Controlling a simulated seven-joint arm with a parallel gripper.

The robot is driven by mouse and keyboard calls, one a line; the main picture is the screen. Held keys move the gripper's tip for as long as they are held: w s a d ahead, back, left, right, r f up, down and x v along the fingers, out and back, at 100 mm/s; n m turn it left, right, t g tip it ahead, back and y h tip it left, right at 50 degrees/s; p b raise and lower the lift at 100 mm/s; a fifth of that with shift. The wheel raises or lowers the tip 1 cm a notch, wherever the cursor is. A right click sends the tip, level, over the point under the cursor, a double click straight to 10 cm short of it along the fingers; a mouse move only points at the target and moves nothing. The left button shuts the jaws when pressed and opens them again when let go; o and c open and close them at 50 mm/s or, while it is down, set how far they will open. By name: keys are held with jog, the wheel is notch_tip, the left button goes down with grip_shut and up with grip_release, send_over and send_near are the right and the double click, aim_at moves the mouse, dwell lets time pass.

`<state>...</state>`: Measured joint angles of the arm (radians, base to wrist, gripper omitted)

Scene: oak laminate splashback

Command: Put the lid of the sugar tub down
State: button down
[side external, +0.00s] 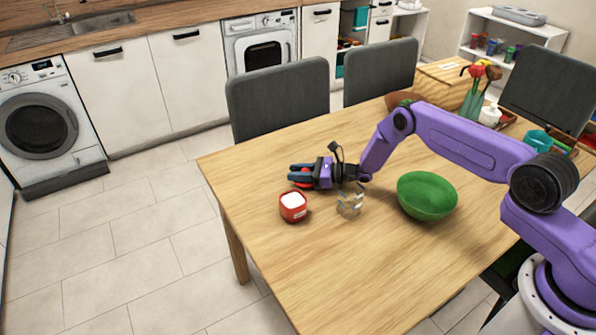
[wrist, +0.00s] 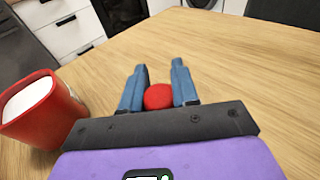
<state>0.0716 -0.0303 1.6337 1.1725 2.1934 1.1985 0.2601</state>
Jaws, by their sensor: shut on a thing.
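The sugar tub (side external: 293,208) is red, open at the top with white inside, and stands upright near the table's left edge. In the wrist view the tub (wrist: 42,112) is at the left, beside my gripper. My gripper (side external: 291,176) is level and low over the table, just behind the tub in the side view. Its blue fingers (wrist: 156,72) are shut on a rounded red thing, the lid (wrist: 158,97). Only part of the lid shows; the gripper body hides the rest. I cannot tell whether the lid touches the table.
A clear glass-like container (side external: 350,201) stands just right of the tub, close below my wrist. A green bowl (side external: 427,196) is farther right. Grey chairs (side external: 278,100) line the far edge. The wood table (side external: 330,270) is bare in front and beyond my fingertips.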

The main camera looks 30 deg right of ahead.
aim_at(303, 170)
jog(key=shift+f, duration=0.2)
jog(key=c, duration=0.8)
grip_release()
jog(key=shift+c, duration=0.2)
jog(key=shift+s+d+r, duration=0.1)
jog(key=shift+r, duration=0.5)
jog(key=shift+v, duration=3.6)
